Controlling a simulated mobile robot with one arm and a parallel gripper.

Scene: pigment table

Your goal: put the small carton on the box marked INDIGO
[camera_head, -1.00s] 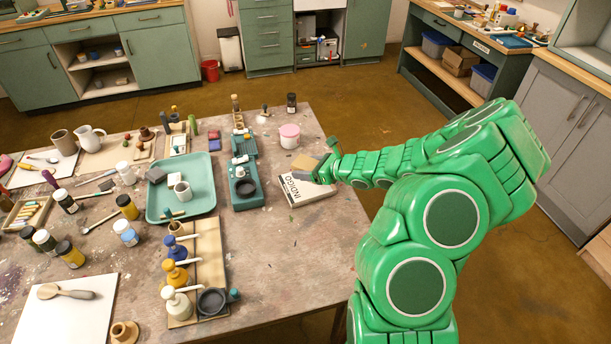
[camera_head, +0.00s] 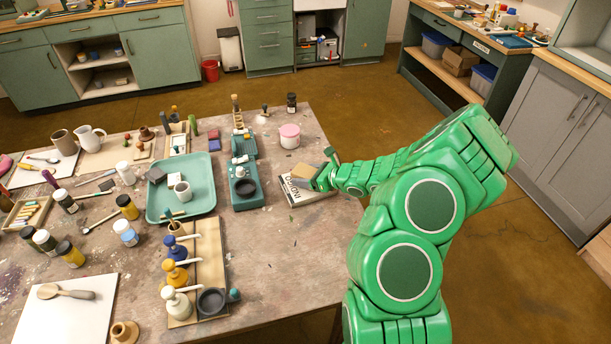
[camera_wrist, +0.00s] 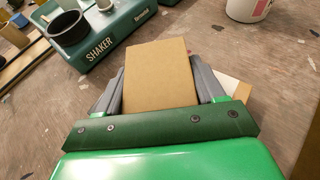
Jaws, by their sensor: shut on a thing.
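The small carton (camera_wrist: 158,74) is a plain tan box. My gripper (camera_wrist: 160,88) is shut on it, with one grey finger on each side in the wrist view. In the head view the carton (camera_head: 305,171) is seen between the fingers of my gripper (camera_head: 315,172), over the far part of the white box marked INDIGO (camera_head: 297,193). Whether the carton touches the box or hangs above it I cannot tell. In the wrist view only a pale corner, likely of that box, shows at the right of the gripper.
A teal shaker (camera_head: 247,188) stands left of the INDIGO box. A pink-lidded white tub (camera_head: 289,138) stands behind it. A teal tray (camera_head: 163,203) with cups lies farther left. The tabletop in front of the box is clear.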

